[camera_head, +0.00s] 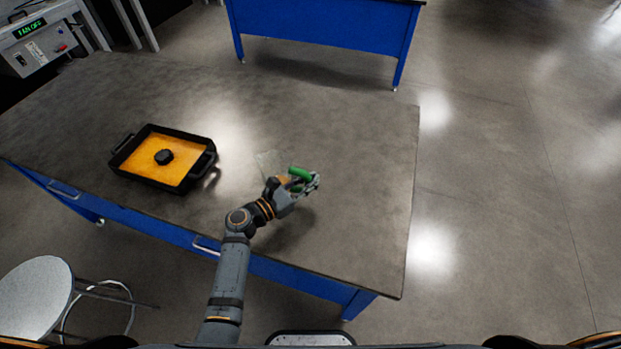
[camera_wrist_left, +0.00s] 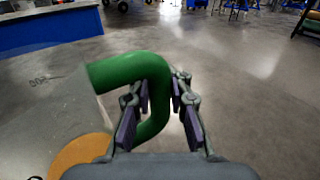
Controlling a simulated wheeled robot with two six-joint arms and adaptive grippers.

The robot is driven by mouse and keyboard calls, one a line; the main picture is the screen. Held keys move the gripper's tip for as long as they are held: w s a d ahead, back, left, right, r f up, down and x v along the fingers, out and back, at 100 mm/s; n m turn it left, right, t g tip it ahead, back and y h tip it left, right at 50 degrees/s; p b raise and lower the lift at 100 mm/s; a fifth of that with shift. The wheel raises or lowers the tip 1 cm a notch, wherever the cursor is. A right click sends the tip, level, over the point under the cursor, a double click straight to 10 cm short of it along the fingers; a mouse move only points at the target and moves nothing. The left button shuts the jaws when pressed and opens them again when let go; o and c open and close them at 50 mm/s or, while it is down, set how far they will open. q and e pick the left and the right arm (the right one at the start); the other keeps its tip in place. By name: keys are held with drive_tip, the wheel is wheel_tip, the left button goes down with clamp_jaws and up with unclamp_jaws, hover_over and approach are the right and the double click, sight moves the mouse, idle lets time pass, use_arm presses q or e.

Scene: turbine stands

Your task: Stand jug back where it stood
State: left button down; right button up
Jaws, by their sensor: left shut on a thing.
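The jug has a clear body (camera_head: 268,163) and a green handle (camera_head: 300,173). In the head view it is over the right half of the table. My left gripper (camera_head: 309,183) is shut on the handle, with the body to its left. In the left wrist view the green handle (camera_wrist_left: 150,68) passes between the fingers of my left gripper (camera_wrist_left: 158,105). The clear body fills the left side there, with a rounded orange patch low in it. My arm partly hides the jug in the head view, and I cannot tell whether its base touches the table. My right gripper is not in view.
The tabletop is clear right of the jug. A round stool (camera_head: 36,298) is at lower left. Another blue table (camera_head: 325,25) stands beyond.

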use_arm(q)
drive_tip(key=shift+w+f+b, duration=0.1)
drive_tip(key=shift+f+b, duration=0.25)
drive_tip(key=shift+f, duration=0.6)
drive_tip(key=shift+r, duration=0.1)
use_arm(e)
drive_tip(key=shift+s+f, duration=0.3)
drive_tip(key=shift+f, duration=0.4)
use_arm(q)
drive_tip(key=shift+f, duration=0.4)
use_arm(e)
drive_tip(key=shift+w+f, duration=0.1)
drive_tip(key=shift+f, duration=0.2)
use_arm(q)
drive_tip(key=c, duration=1)
unclamp_jaws()
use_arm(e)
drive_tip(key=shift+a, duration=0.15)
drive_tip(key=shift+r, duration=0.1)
use_arm(q)
drive_tip(key=shift+p+v, duration=0.4)
drive_tip(key=shift+v, duration=3.2)
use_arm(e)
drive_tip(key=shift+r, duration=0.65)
